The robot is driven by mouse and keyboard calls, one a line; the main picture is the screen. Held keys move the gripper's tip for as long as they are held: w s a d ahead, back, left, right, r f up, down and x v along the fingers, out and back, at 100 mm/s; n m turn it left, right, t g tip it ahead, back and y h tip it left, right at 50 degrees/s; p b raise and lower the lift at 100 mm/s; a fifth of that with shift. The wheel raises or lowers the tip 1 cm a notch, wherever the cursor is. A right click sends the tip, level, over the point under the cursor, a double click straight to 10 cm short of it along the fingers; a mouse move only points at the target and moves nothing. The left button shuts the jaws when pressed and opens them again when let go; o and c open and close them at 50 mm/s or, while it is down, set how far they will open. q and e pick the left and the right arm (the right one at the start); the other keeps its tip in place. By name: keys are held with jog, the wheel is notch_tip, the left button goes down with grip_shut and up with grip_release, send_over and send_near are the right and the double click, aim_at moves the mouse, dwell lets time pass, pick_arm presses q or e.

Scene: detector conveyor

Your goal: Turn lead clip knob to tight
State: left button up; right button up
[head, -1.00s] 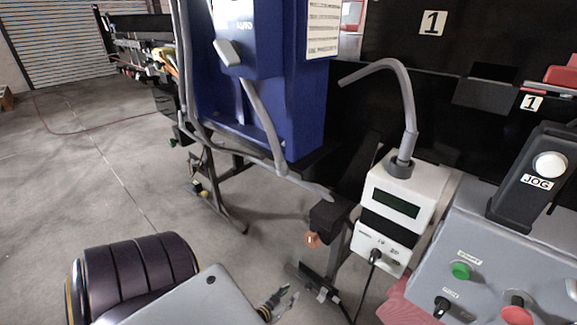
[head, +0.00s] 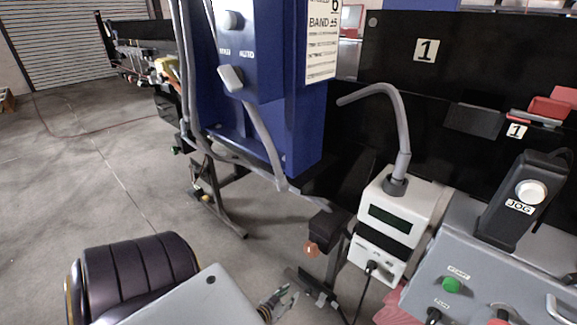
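A small copper-coloured knob (head: 311,249), which looks like the lead clip knob, sits under a black block (head: 327,229) left of a white meter box (head: 390,220). Whether it is tight cannot be told. My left gripper (head: 291,296) is low in the picture, below and slightly left of the knob and apart from it. Its small fingers look spread, with nothing between them. My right gripper is not in view.
A blue control cabinet (head: 300,110) stands behind, with grey conduits. A grey panel (head: 480,265) with a green button (head: 451,285) and a black JOG pendant (head: 524,205) is at right. A dark cable hangs from the meter box. Open floor lies left.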

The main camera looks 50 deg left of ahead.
pick_arm(q)
jog(key=shift+r+p, duration=0.9)
jog(key=shift+r, duration=0.15)
